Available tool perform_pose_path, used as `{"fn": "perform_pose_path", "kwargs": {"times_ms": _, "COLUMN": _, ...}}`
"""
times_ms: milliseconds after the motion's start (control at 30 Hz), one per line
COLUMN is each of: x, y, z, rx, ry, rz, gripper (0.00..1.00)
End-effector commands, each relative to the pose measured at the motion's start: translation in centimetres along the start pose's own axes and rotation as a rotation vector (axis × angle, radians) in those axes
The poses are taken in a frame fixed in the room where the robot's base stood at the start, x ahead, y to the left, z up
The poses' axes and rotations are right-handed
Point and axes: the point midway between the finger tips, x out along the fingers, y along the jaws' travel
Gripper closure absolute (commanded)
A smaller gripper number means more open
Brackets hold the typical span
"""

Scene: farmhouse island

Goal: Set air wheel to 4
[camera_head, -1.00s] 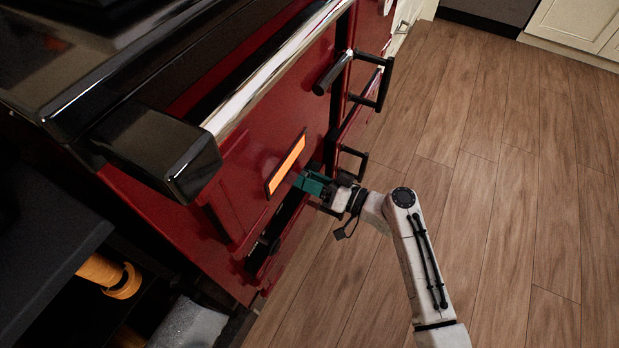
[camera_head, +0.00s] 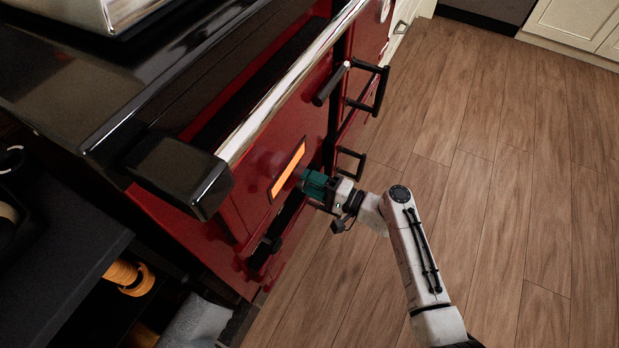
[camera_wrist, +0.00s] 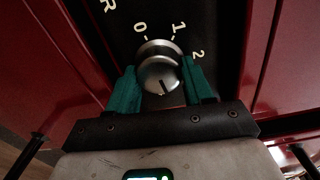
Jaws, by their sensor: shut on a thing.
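The air wheel (camera_wrist: 157,66) is a round silver knob on a dark panel in the wrist view. The numbers 0, 1 and 2 show around its upper side. Higher numbers are hidden by my gripper. A dark mark on the knob's face points toward the bottom of the picture, away from the visible numbers. My gripper (camera_wrist: 162,80) has a green finger on each side of the knob and is shut on it. In the head view my gripper (camera_head: 316,184) reaches the red stove front (camera_head: 290,125), where it hides the wheel.
A glowing orange window (camera_head: 288,170) is beside my gripper on the stove front. Black handles (camera_head: 380,90) stick out above it in the picture, and a black block-shaped corner (camera_head: 180,175) juts out at left. Wooden floor (camera_head: 500,200) lies open to the right.

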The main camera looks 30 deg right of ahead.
Motion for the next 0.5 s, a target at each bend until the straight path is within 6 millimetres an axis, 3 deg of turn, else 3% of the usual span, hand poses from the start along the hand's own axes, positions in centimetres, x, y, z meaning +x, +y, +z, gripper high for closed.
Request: {"fn": "perform_pose_path", "kwargs": {"times_ms": 500, "x": 0.27, "y": -0.24, "z": -0.31, "rx": 0.274, "ry": 0.006, "rz": -0.004, "gripper": 0.79}}
